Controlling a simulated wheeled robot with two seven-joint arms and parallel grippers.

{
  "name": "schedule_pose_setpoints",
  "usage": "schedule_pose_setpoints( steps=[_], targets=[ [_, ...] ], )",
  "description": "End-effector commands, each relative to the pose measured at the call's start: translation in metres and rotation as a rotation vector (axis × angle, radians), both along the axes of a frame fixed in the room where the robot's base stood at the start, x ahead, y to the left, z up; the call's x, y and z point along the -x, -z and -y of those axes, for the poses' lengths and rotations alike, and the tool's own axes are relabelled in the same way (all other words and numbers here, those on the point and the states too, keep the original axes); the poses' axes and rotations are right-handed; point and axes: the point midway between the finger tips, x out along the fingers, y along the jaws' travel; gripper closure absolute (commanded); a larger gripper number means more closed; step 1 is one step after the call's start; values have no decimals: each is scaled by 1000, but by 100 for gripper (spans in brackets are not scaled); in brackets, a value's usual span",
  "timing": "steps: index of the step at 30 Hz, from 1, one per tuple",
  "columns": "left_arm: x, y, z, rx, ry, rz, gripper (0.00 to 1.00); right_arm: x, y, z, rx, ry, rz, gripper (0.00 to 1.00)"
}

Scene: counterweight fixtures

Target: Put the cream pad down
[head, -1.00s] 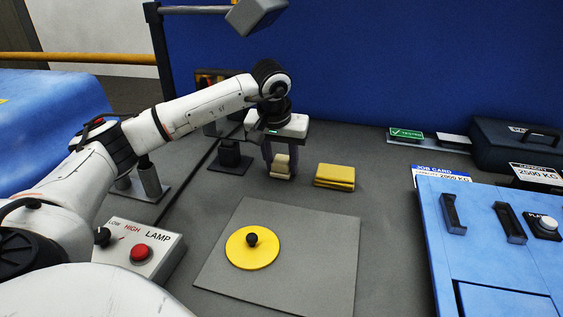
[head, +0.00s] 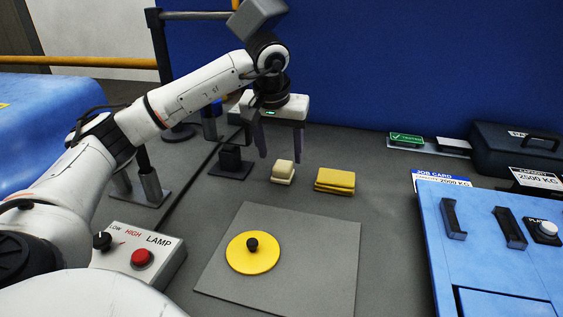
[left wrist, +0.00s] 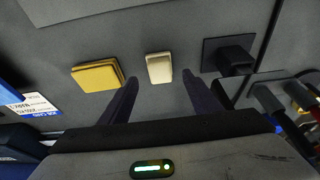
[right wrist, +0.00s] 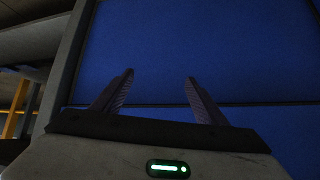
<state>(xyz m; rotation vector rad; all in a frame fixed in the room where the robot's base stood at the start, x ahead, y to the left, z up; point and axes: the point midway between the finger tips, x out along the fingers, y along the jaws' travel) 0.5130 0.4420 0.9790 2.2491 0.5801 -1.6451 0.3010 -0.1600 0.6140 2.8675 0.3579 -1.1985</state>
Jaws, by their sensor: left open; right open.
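The cream pad (head: 283,171) rests on the dark grey table, left of a stack of yellow pads (head: 335,181). It also shows in the left wrist view (left wrist: 159,68), lying between and beyond the fingers. My left gripper (head: 281,158) is open and empty, raised above and behind the pad, not touching it. Its fingers also show in the left wrist view (left wrist: 160,95). My right gripper (right wrist: 158,80) is open and empty in the right wrist view, facing a blue surface.
A grey mat (head: 318,250) holds a yellow disc (head: 252,258) with a black knob. A dark block on a base (head: 230,162) stands left of the cream pad. A lamp control box (head: 150,255) is at the left front, a blue panel (head: 490,230) at the right.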

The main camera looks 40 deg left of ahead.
Motion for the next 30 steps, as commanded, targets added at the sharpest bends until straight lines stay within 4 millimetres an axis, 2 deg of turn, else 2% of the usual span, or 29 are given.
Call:
schedule_pose_setpoints(
  steps=[1,3,10,30],
  targets=[
    [2,-13,2,0,1,4,43,0,-1,0,0,1,-1,34],
    [6,-26,4,0,2,3,43,1,-1,0,0,1,-2,34],
    [14,-51,8,1,1,2,43,1,-1,1,-1,3,-2,34],
    [15,-54,9,0,1,-1,43,2,0,2,2,3,-6,34]
  ],
)
